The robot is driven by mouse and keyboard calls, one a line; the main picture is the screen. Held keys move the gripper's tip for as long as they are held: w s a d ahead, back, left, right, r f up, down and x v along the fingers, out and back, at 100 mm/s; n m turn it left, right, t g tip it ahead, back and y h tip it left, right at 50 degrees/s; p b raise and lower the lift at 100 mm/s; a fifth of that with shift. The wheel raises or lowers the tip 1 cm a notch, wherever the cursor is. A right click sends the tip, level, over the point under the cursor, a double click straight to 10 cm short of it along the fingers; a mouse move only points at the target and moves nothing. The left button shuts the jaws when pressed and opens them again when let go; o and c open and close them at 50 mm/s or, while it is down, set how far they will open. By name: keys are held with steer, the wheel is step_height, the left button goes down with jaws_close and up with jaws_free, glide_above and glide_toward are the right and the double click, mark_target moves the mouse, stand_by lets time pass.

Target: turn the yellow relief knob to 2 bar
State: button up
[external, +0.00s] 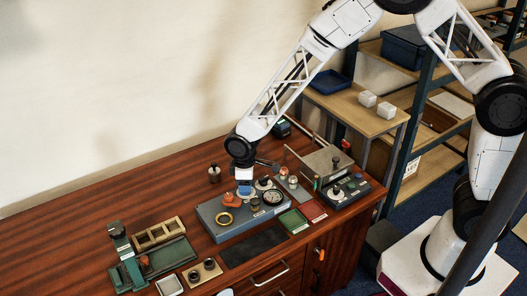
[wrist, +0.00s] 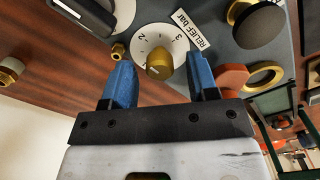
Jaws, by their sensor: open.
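The yellow relief knob (wrist: 159,66) is a brass-coloured round knob on a white dial (wrist: 160,40) in the wrist view. The figures 2 and 3 show on the dial, and a label beside it reads RELIEF bar (wrist: 189,30). The knob's setting is too small to read. My gripper (wrist: 160,60) is open, with one blue finger on each side of the knob and visible gaps to both. In the external view my gripper (external: 244,187) is low over the grey manifold box (external: 243,226), and I cannot make out the knob there.
A black knob (wrist: 259,25), an orange hexagonal part (wrist: 234,80) and a brass ring (wrist: 264,76) are near the dial. A round gauge (external: 273,198) is right of my gripper. A green vise-like stand (external: 125,250) is at front left.

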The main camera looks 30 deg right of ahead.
steer(key=shift+r, duration=0.15)
steer(key=shift+r, duration=3.75)
steer(key=shift+d+r, duration=0.35)
steer(key=shift+r, duration=0.05)
steer(key=s+d+r+m+t, duration=0.1)
steer(key=s+d+r+m, duration=0.2)
steer(key=d+r, duration=0.8)
steer(key=s+d+r+m, duration=0.2)
steer(key=s+d+r, duration=0.2)
steer(key=d+r, duration=0.65)
steer(key=s+d+r+m, duration=0.2)
steer(key=s+d+m, duration=0.1)
steer(key=s+d, duration=0.6)
steer(key=s+d+r+m+t, duration=0.1)
steer(key=s+d+r+m, duration=0.2)
steer(key=s+d, duration=0.6)
steer(key=s, duration=0.2)
steer(key=shift+s+d+r+t, duration=0.15)
steer(key=shift+s+r+t, duration=0.15)
